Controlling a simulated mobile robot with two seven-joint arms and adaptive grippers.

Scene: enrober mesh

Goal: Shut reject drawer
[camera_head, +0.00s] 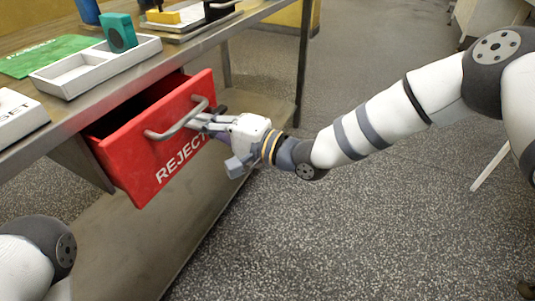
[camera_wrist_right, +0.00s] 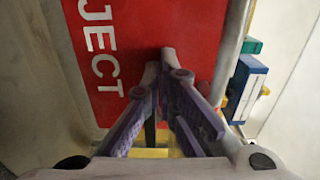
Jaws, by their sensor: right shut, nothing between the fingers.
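The red reject drawer (camera_head: 135,165), with white lettering, sticks out open below the steel table's front edge. Its grey bar handle (camera_head: 165,133) is on the front panel. My right gripper (camera_head: 207,120) is at the right end of the handle, close to the drawer front. Its fingers are together with nothing between them. In the right wrist view the shut fingertips (camera_wrist_right: 163,62) point at the red front panel (camera_wrist_right: 125,40); I cannot tell whether they touch it. My left gripper is out of view; only part of my left arm shows at the lower left.
On the steel table (camera_head: 115,92) are a white divided tray (camera_head: 55,82) with a teal block (camera_head: 118,32), a green mat (camera_head: 40,55) and a white box (camera_head: 15,118). A lower shelf (camera_head: 150,235) runs beneath. The speckled floor (camera_head: 330,225) in front is clear.

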